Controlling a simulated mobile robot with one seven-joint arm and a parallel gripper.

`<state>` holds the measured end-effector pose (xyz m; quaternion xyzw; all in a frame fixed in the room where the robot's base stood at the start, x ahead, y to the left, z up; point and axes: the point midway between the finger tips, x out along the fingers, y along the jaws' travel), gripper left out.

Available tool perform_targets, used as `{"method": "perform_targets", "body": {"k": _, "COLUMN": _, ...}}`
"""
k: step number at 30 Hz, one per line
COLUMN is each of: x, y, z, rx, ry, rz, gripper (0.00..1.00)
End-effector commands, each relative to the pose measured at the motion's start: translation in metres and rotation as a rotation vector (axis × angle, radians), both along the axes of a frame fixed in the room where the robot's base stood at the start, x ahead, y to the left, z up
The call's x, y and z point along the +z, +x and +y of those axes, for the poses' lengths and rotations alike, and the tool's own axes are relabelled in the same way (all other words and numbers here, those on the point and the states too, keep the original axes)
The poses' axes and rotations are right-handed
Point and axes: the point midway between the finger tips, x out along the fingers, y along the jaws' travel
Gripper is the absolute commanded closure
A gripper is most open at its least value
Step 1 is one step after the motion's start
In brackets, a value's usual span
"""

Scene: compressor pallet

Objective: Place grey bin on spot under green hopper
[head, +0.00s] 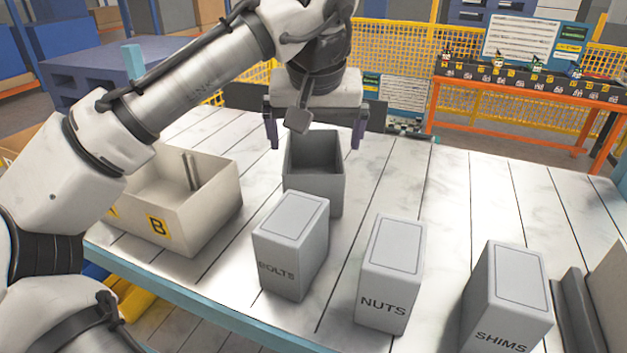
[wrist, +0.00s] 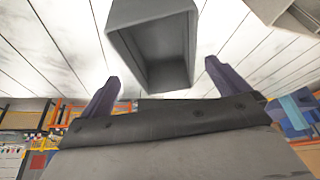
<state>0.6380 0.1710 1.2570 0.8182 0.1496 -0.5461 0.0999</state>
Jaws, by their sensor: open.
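The grey bin (head: 312,184) is open-topped and looks empty. It stands upright on the white plank table, behind the box marked BOLTS, which hides part of its front. My gripper (head: 315,138) is open above the far end of the bin, its dark purple fingers spread wider than the bin. In the wrist view, the bin (wrist: 150,14) lies ahead of the gripper (wrist: 163,74), between the lines of the two fingers and apart from both. I see no green hopper or spot under it in either view.
Closed grey boxes marked BOLTS (head: 290,250), NUTS (head: 388,280) and SHIMS (head: 505,300) stand in front. A cream bin marked B (head: 205,215) stands left. The table (head: 450,205) is clear at the back right. An orange-framed bench (head: 520,98) stands beyond.

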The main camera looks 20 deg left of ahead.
Motion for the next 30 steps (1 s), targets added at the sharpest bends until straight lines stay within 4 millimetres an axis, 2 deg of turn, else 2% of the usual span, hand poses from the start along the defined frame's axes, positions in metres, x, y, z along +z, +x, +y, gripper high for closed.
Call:
{"method": "perform_targets", "body": {"k": 1, "x": -0.012, "y": 0.004, "z": 0.004, "rx": 0.003, "ry": 0.002, "rz": 0.002, "gripper": 0.0}}
{"method": "perform_targets", "body": {"k": 6, "x": -0.031, "y": 0.013, "z": 0.007, "rx": 0.0, "ry": 0.001, "rz": 0.001, "gripper": 0.0}}
{"method": "perform_targets", "body": {"k": 16, "x": -0.033, "y": 0.015, "z": 0.008, "rx": -0.001, "ry": -0.001, "rz": 0.0, "gripper": 0.01}}
{"method": "perform_targets", "body": {"k": 27, "x": -0.033, "y": 0.015, "z": 0.008, "rx": -0.001, "ry": -0.001, "rz": 0.001, "gripper": 0.5}}
{"method": "perform_targets", "body": {"k": 30, "x": -0.033, "y": 0.015, "z": 0.008, "rx": -0.001, "ry": -0.001, "rz": 0.0, "gripper": 0.59}}
